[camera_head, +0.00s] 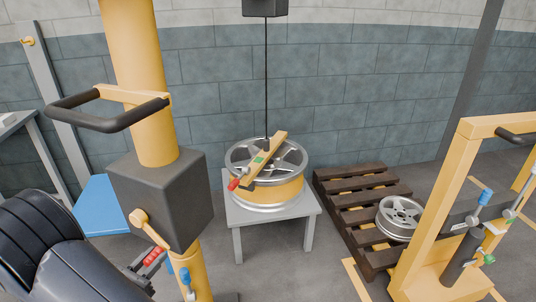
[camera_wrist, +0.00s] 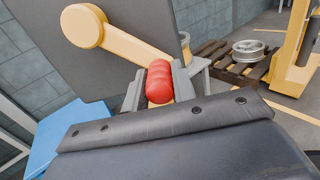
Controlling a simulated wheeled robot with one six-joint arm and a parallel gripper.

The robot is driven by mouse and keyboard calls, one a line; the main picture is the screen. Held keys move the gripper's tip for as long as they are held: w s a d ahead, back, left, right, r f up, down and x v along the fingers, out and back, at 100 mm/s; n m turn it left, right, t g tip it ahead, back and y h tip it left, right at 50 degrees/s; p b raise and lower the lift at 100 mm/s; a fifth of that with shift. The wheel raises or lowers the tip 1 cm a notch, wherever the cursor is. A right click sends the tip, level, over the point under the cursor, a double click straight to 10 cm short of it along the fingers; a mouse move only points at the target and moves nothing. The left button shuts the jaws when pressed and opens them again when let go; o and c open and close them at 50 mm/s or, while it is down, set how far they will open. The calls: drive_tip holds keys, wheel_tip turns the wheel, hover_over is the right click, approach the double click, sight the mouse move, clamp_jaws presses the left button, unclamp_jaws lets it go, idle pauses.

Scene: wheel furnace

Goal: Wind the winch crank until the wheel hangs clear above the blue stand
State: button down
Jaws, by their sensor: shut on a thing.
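The winch is a dark grey box (camera_head: 160,198) on a yellow column. Its yellow crank (camera_head: 153,232) slants down to the right from its hub and ends in a red grip (camera_head: 152,257). My gripper (camera_head: 148,264) is shut on that grip; the wrist view shows the red grip (camera_wrist: 158,82) between the two fingers. The silver and yellow wheel (camera_head: 268,190) sits on a grey table, with a yellow bar (camera_head: 264,160) across it and a cable (camera_head: 267,85) rising from the bar. The blue stand (camera_head: 100,208) is at left, partly hidden behind the winch.
A black loop handle (camera_head: 108,113) juts from the column. The grey table (camera_head: 278,225) stands in the middle. A wooden pallet (camera_head: 345,205) with another wheel (camera_head: 398,218) lies to its right. A yellow frame (camera_head: 430,215) stands at far right. A grey bench (camera_head: 15,122) is at far left.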

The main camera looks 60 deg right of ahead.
drive_tip(key=shift+w+a+f+b, duration=0.15)
drive_tip(key=shift+w+f, duration=0.25)
drive_tip(key=shift+w, duration=0.45)
drive_tip(key=shift+w+d+f+b, duration=0.1)
drive_tip(key=shift+w+f+b, duration=0.25)
drive_tip(key=shift+w, duration=0.55)
drive_tip(key=shift+w+a+f+b, duration=0.15)
drive_tip(key=shift+w+f, duration=0.25)
drive_tip(key=shift+w, duration=0.45)
drive_tip(key=shift+w, duration=0.1)
drive_tip(key=shift+w+r+p, duration=0.15)
drive_tip(key=shift+w+r, duration=0.1)
drive_tip(key=shift+w, duration=1.1)
drive_tip(key=shift+w+r+p, duration=0.15)
drive_tip(key=shift+w+r, duration=0.05)
drive_tip(key=shift+w, duration=1.15)
drive_tip(key=shift+w+a+r+p, duration=0.15)
drive_tip(key=shift+w+r+p, duration=1.1)
drive_tip(key=shift+w+r, duration=0.75)
drive_tip(key=shift+w+f, duration=0.1)
drive_tip(key=shift+f, duration=0.05)
